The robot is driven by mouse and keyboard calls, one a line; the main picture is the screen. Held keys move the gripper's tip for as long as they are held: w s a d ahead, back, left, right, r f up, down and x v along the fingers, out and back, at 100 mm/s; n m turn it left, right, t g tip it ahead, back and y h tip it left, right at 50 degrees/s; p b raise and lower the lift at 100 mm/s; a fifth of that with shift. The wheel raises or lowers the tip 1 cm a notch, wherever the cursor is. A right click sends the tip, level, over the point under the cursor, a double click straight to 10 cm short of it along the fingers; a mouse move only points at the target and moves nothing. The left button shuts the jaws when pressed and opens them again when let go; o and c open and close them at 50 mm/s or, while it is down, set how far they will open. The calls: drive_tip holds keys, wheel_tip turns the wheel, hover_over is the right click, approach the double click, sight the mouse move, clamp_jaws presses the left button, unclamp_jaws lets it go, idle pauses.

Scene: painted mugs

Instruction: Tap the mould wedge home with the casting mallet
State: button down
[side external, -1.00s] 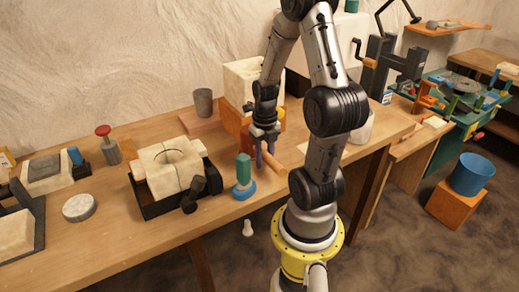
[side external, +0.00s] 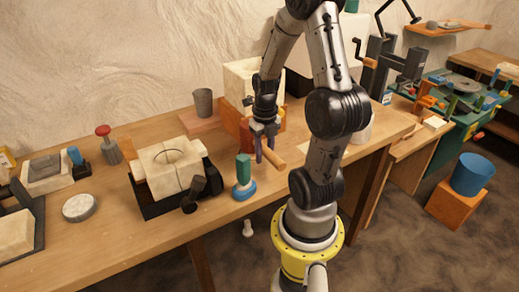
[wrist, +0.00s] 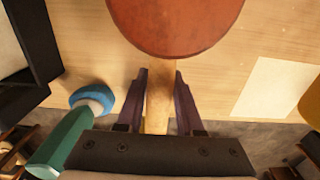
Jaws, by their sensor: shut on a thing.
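The casting mallet has a red-brown round head (wrist: 175,22) and a pale wooden handle (wrist: 158,95). My gripper (wrist: 161,80) is shut on the handle, with one dark purple finger on each side. In the side view my gripper (side external: 265,157) points down above the bench front, with the handle end (side external: 274,158) sticking out to its right and the head (side external: 247,137) partly hidden behind it. The pale block mould (side external: 168,165) sits in a dark tray to the left, apart from the mallet. A tan piece (side external: 138,170) at the mould's left end may be the wedge; I cannot tell for sure.
A green-handled tool with a blue base (side external: 244,178) stands close left of my gripper; it also shows in the wrist view (wrist: 75,130). A dark knobbed part (side external: 196,188) juts from the mould's front. A grey cup (side external: 203,102) stands behind. A round pale disc (side external: 79,207) lies far left.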

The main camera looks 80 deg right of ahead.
sight(265, 146)
drive_tip(key=shift+r, duration=2.6)
drive_tip(key=s+a+r, duration=0.8)
drive_tip(key=a+r, duration=0.4)
drive_tip(key=shift+s, duration=0.4)
